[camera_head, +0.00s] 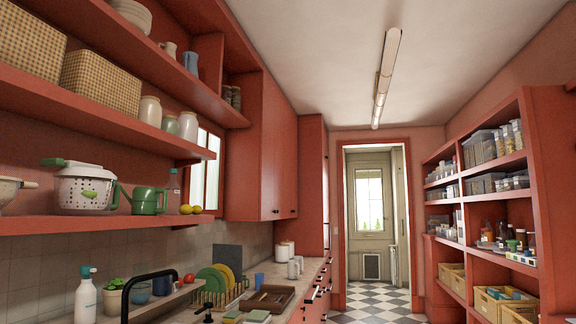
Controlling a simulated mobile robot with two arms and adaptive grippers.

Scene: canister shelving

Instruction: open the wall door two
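A red wall cabinet (278,150) hangs above the counter on the left, with its door faces closed and small dark knobs low on them. I cannot tell which door is number two. A tall red cabinet (313,185) stands just beyond it. Neither of my grippers shows in the head view.
Open red shelves (105,104) with baskets and jars run along the left wall. The counter (285,272) below holds a dish rack with plates (213,280), a tray (267,298) and white canisters (285,250). Red shelving (530,180) lines the right. The checkered floor (375,300) looks clear.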

